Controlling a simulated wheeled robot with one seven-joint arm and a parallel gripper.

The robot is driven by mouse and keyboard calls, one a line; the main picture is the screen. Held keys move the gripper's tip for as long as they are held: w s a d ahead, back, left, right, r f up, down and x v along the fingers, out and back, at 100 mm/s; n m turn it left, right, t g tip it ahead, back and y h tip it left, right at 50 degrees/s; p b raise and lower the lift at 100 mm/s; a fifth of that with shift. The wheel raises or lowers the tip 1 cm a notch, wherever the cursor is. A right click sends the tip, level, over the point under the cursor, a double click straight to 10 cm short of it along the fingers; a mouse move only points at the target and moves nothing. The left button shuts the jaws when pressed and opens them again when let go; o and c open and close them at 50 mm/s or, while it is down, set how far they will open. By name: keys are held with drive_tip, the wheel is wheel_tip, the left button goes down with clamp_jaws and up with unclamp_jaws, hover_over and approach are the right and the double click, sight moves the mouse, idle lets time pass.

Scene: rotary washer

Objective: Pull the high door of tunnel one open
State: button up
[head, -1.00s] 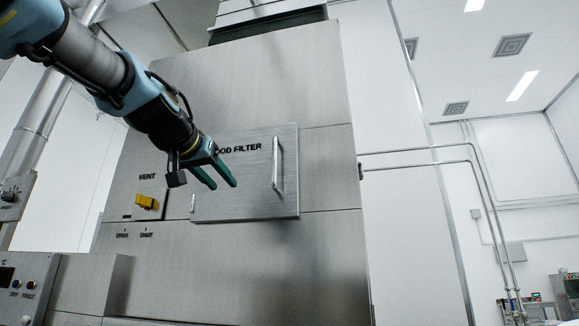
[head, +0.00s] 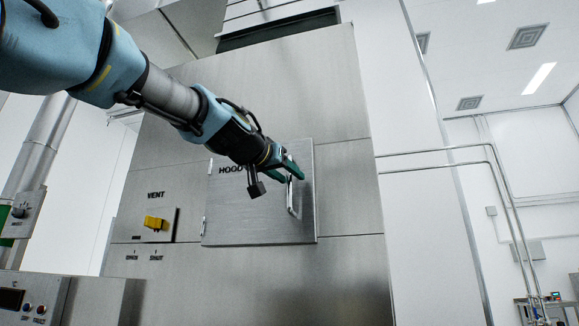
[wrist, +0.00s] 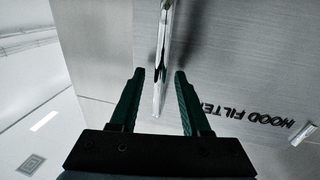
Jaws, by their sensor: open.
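The high door (head: 245,222) is a square brushed-steel panel lettered HOOD FILTER, and it looks shut against the machine front. Its vertical bar handle (head: 291,203) is near the door's right edge; my gripper covers its upper part in the head view. My gripper (head: 292,172) has two green fingers, open and empty, at the upper part of the handle.
A yellow VENT knob (head: 154,223) sits on a panel left of the door. A control box (head: 25,300) with a display stands at lower left. Thin pipes (head: 440,152) run along the white wall at right.

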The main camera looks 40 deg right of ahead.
drive_tip(key=shift+w+d, duration=0.1)
drive_tip(key=shift+d, duration=0.3)
clamp_jaws()
idle(1.3)
